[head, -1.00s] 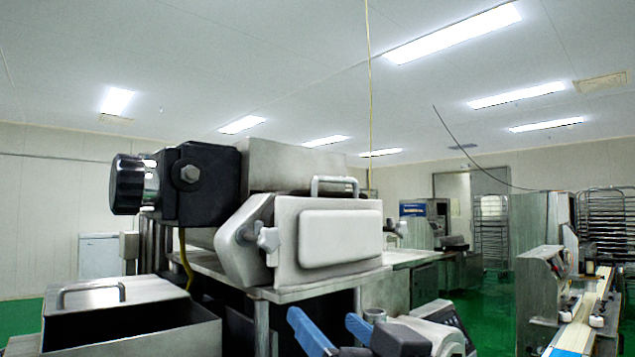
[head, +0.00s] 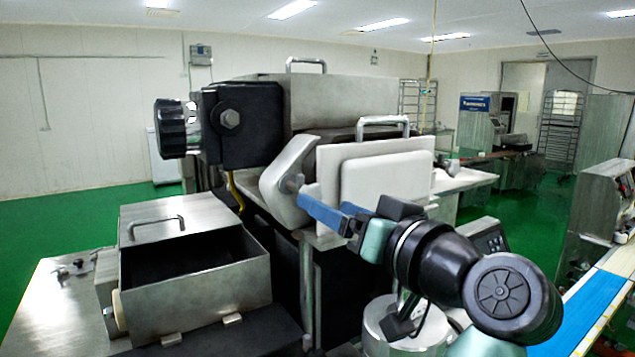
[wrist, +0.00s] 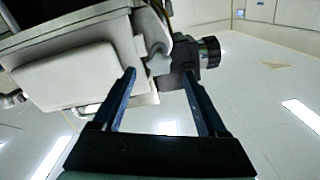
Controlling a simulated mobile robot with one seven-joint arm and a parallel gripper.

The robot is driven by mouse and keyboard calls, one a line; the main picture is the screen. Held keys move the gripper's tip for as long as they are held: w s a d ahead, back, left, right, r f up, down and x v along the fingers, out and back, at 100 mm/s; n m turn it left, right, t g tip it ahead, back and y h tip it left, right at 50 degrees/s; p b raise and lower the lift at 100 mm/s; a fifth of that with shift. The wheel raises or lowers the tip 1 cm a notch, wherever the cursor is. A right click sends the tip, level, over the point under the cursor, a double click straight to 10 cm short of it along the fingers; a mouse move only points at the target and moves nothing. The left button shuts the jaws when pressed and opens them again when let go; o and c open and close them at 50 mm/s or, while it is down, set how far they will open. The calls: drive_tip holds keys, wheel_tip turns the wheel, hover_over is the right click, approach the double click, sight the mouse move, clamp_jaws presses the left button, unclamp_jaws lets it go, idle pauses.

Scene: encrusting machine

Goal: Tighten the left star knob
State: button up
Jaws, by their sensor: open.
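In the wrist view the star knob (wrist: 157,62) appears between and just beyond my fingertips, nearer the left finger. My gripper (wrist: 160,74) has two blue fingers spread apart with nothing held. In the head view my gripper (head: 318,210) reaches in from the right, its fingertips close to the knob. Whether a finger touches the knob I cannot tell.
A black ribbed handwheel (head: 175,128) sticks out on the left of the machine; it also shows in the wrist view (wrist: 210,52). A handle (head: 383,123) tops the cover. An open metal hopper (head: 195,295) stands at lower left. A conveyor (head: 600,300) runs at right.

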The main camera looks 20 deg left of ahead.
sight(306, 191)
drive_tip(key=p+x, duration=0.1)
drive_tip(key=x, duration=0.3)
drive_tip(key=shift+w+a, duration=0.2)
drive_tip(key=shift+w, duration=0.05)
clamp_jaws()
